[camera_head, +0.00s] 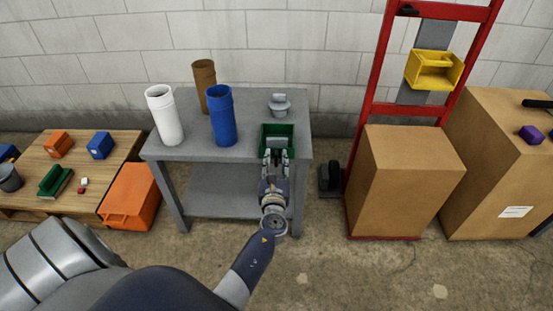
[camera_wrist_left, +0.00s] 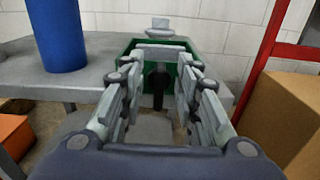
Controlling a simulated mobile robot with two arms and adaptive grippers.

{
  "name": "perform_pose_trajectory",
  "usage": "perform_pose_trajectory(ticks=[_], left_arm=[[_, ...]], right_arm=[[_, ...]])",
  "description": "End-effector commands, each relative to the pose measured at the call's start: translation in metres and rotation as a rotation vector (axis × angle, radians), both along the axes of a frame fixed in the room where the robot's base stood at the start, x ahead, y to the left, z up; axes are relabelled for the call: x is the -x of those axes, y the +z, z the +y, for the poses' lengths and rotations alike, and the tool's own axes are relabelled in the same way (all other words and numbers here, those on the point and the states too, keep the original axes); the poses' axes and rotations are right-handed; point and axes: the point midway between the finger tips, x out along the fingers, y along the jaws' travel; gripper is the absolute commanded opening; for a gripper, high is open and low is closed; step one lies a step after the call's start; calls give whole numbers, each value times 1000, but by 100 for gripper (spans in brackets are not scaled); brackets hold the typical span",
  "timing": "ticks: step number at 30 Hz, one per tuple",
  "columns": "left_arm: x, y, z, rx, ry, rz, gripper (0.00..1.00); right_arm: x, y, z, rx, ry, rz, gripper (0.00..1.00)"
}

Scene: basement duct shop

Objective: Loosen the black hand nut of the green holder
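The green holder (camera_head: 291,132) stands at the front right edge of the grey table (camera_head: 185,151), with a grey part inside it. It also shows in the left wrist view (camera_wrist_left: 130,49). A black upright part, apparently the hand nut (camera_wrist_left: 158,80), shows below the holder's near side, between my fingers. In the head view my arm hides it. My left gripper (camera_head: 276,158) is in front of the holder, its fingers apart on either side of the black part. I cannot tell whether they touch it. My right gripper is not in view.
White (camera_head: 164,114), brown (camera_head: 203,83) and blue (camera_head: 222,115) cylinders stand on the table, left of the holder. A grey knobbed piece (camera_head: 279,105) sits behind it. A red rack (camera_head: 365,100) and cardboard box (camera_head: 405,175) stand right. A low wooden table (camera_head: 95,180) is left.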

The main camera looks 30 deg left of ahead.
Motion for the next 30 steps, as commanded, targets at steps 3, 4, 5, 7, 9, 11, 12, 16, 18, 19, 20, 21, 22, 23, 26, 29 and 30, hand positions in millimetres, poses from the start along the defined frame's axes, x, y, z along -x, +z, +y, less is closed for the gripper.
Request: perform_pose_trajectory(ticks=[3, 4, 5, 7, 9, 11, 12, 16, 18, 19, 20, 21, 22, 23, 26, 29, 30], left_arm=[[-8, 0, 5, 0, -1, 0, 30], [-9, 0, 5, 1, -1, -1, 30], [-10, 0, 6, 1, -1, -1, 30], [-11, 0, 7, 1, 0, 0, 30], [-11, 0, 7, 1, 0, 0, 30], [-11, 0, 7, 1, 0, 0, 30], [-11, 0, 7, 1, -1, 0, 30], [-11, 0, 7, 1, -1, 0, 10], [-11, 0, 6, 1, -1, 0, 0], [-11, 0, 6, 1, -1, 0, 0], [-11, 0, 6, 1, -1, 0, 0], [-11, 0, 6, 1, -1, 0, 0], [-11, 0, 6, 1, -1, 0, 0], [-11, 0, 6, 1, -1, 0, 0], [-11, 0, 6, 5, -1, -2, 0], [-11, -1, 7, 17, -1, -10, 0], [-10, -1, 7, 26, -1, -16, 0]], right_arm=[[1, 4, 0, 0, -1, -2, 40], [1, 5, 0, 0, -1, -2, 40], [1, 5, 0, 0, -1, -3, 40], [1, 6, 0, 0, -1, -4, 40], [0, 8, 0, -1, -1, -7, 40], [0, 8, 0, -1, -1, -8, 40], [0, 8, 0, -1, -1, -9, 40], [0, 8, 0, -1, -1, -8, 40], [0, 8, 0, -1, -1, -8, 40], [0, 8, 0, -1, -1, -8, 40], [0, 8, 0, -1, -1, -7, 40], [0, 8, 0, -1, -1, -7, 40], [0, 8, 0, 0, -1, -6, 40], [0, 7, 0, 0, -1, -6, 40], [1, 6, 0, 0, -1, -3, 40], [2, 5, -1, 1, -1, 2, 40], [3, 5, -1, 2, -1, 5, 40]])
